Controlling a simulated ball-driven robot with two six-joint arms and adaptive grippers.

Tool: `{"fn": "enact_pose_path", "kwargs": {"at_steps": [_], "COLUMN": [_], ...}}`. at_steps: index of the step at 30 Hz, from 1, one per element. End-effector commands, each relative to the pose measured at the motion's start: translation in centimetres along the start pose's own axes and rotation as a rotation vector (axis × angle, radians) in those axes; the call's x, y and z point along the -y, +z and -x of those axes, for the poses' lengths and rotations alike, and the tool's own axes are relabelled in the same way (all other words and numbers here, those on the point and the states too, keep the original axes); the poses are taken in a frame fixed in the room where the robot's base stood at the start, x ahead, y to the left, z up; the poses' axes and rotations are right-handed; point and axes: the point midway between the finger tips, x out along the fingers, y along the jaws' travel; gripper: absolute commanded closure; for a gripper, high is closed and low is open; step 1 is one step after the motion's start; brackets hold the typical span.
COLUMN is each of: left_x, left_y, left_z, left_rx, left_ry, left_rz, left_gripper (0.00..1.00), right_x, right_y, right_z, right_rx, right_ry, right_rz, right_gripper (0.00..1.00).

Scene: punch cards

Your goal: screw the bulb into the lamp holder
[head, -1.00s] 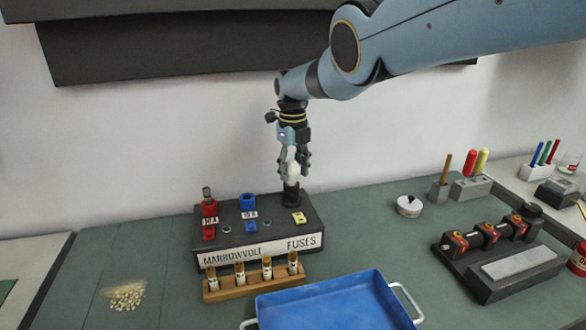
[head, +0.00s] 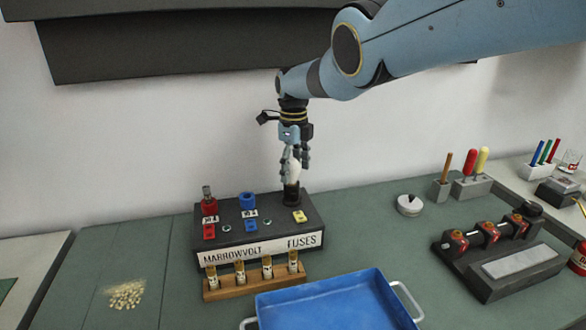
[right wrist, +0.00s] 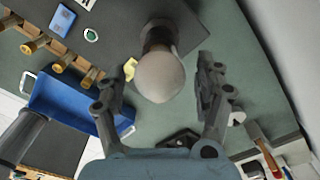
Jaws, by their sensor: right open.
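The bulb (head: 295,170) is white and sits upright at the top of the black lamp holder (head: 291,195), at the back right of the dark fuse box. My right gripper (head: 296,165) points down over it, with its fingers around the bulb. In the right wrist view the round bulb (right wrist: 160,77) lies between the two spread fingers of my gripper (right wrist: 158,90), with a gap on each side. The dark holder (right wrist: 157,38) shows behind the bulb. How deep the bulb sits in it is hidden. My left gripper is not in view.
The fuse box (head: 258,252) carries red, blue and yellow parts. A wooden rack (head: 255,286) of several fuses stands before it, and a blue tray (head: 335,305) is at the front. A black device (head: 500,265) stands right. The bench left of the box is mostly clear.

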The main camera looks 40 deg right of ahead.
Motion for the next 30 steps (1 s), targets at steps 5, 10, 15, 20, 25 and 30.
{"fn": "enact_pose_path", "kwargs": {"at_steps": [5, 10, 15, 20, 25, 30], "left_x": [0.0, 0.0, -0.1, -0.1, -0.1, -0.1], "left_y": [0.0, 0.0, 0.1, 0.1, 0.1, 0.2], "left_z": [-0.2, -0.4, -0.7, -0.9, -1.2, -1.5], "left_rx": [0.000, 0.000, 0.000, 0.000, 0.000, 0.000], "left_ry": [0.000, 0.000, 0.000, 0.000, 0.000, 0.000], "left_rz": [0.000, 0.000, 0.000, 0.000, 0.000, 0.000], "left_gripper": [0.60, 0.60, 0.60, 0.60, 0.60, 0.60], "right_x": [0.1, 0.2, 0.3, 0.3, 0.4, 0.5], "right_y": [0.0, 0.0, 0.0, 0.1, 0.1, 0.2], "right_z": [-0.1, -0.1, -0.1, -0.1, -0.1, -0.1], "right_rx": [0.000, -0.001, 0.000, 0.000, -0.001, 0.000], "right_ry": [0.000, 0.000, 0.000, 0.000, 0.001, 0.000], "right_rz": [0.176, 0.353, 0.526, 0.697, 0.862, 1.047], "right_gripper": [0.30, 0.30, 0.30, 0.30, 0.30, 0.30]}}
